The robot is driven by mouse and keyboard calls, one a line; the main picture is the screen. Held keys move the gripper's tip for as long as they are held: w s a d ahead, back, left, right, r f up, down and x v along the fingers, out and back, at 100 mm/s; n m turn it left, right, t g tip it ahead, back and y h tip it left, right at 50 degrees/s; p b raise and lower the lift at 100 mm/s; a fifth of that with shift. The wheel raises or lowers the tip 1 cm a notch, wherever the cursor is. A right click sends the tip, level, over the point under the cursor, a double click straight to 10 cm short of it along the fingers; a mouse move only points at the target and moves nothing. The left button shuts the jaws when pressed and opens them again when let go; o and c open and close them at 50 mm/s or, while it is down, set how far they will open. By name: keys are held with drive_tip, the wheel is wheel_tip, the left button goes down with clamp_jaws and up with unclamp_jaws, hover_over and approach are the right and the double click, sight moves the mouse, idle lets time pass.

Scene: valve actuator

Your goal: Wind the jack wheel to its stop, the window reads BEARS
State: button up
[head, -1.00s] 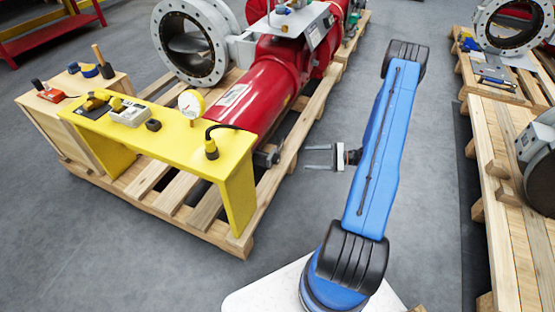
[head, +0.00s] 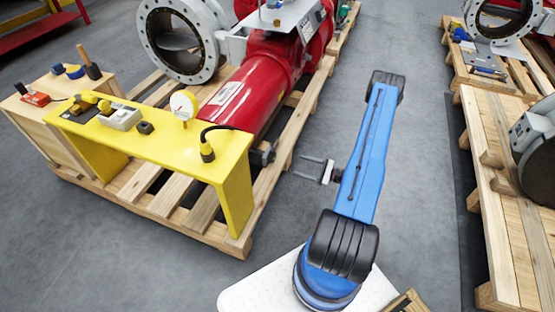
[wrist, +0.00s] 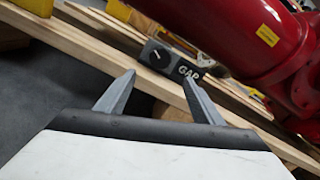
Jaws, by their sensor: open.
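In the head view a small dark jack unit (head: 262,157) sits low by the pallet's right edge, near the end of the red cylinder (head: 236,102). In the wrist view it shows as a dark grey box with a window (wrist: 187,72) reading GAP. A black round dial with a white line (wrist: 161,55), possibly the jack wheel, is left of the window. My gripper (head: 298,167) is open and empty, to the right of the jack unit and apart from it. In the wrist view my gripper's fingers (wrist: 158,77) point toward the box, framing its lower part.
A yellow bench (head: 236,196) with a gauge (head: 184,105) and a corded plug (head: 207,147) stands over the pallet's near end. The wooden pallet (head: 232,247) edge lies beside my gripper. Another pallet (head: 500,190) is at right.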

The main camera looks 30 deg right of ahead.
sight(272, 157)
drive_tip(key=x, duration=1.3)
drive_tip(key=shift+w+a, duration=0.15)
drive_tip(key=shift+w, duration=0.05)
drive_tip(key=c, duration=1)
